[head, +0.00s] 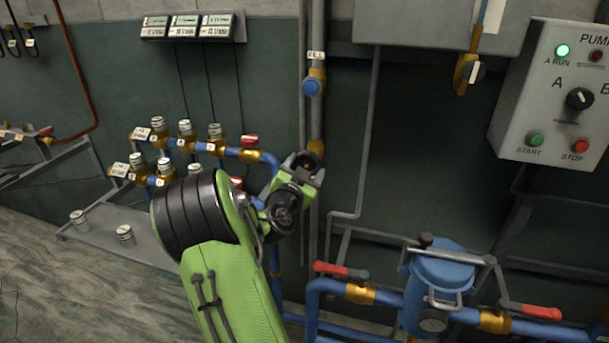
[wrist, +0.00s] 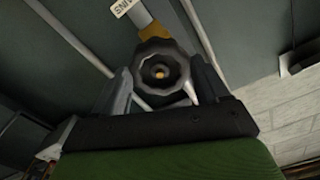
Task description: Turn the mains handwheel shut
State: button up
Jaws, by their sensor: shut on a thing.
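The mains handwheel (wrist: 159,74) is a dark, scalloped wheel with a brass-coloured centre, large in the middle of the wrist view. My gripper (wrist: 163,82) has one finger on each side of the wheel and is shut on it. A tag ending in "INS" (wrist: 123,6) and a brass fitting (wrist: 152,32) show just above the wheel. In the head view my gripper (head: 303,172) is at the vertical pipe, below the blue knob. There the arm and fingers hide most of the wheel.
The blue FILL knob (head: 312,87) is on the pipe above my gripper. A valve manifold (head: 190,145) stands to the left. The pump panel (head: 560,90) is at the upper right. A blue strainer (head: 440,282) with red-levered valves is at the lower right.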

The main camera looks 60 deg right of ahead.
jog(key=m, duration=0.3)
jog(key=shift+f, duration=0.25)
jog(key=shift+m, duration=0.4)
jog(key=m, duration=0.4)
jog(key=o, duration=1)
jog(key=shift+r, duration=0.15)
jog(key=shift+o, duration=0.2)
jog(key=s+a, duration=0.1)
jog(key=a, duration=0.6)
jog(key=shift+r, duration=0.1)
